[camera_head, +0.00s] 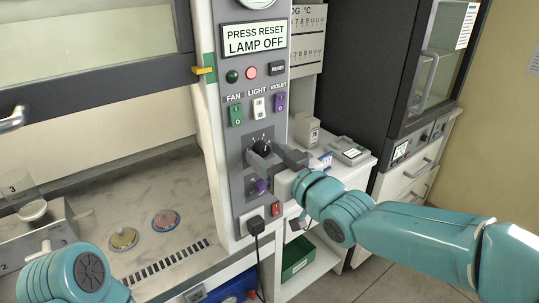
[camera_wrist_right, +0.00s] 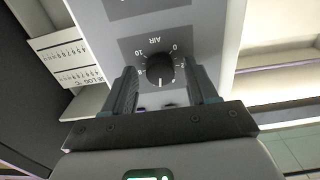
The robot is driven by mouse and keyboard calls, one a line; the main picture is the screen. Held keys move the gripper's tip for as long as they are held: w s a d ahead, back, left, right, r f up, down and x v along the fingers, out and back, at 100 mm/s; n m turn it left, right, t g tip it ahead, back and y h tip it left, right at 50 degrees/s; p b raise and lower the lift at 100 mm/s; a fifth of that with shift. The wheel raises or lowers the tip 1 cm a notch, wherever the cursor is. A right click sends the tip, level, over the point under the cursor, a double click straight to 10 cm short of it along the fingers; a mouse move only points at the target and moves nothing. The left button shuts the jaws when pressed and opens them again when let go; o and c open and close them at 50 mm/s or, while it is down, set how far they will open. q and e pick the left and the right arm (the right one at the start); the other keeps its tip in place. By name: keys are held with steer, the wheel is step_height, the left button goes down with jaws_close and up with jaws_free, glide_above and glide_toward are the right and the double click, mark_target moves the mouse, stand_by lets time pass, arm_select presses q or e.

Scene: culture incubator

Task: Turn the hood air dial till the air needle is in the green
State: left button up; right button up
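The air dial is a round black knob (camera_head: 261,148) on the grey hood control panel, below the fan, light and violet switches. In the right wrist view the dial (camera_wrist_right: 160,69) shows upside down under an AIR label, with a white pointer line and a printed scale to 10. My right gripper (camera_head: 274,154) is at the dial. In the wrist view its dark fingers stand open on either side of the knob, with a visible gap on each side. An air needle or green band is not visible in either view. My left gripper is not in view; only part of that arm shows.
A purple knob (camera_head: 261,186) and a red switch (camera_head: 275,209) sit below the dial. A black plug (camera_head: 256,225) with a hanging cord is lower down. The panel sign (camera_head: 254,38) reads PRESS RESET LAMP OFF. A white side bench (camera_head: 345,172) stands to the right.

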steer(key=c, duration=0.9)
steer(key=shift+o, duration=0.2)
steer(key=shift+f+b, duration=0.2)
steer(key=shift+b, duration=0.2)
steer(key=n+b, duration=0.3)
steer(key=b, duration=0.1)
steer(key=shift+f, duration=0.2)
steer(key=shift+r+n+b, duration=0.25)
steer(key=shift+n+b, duration=0.4)
steer(key=shift+n, duration=0.15)
steer(key=shift+r, duration=0.15)
steer(key=o, duration=1)
steer(key=shift+o, duration=0.2)
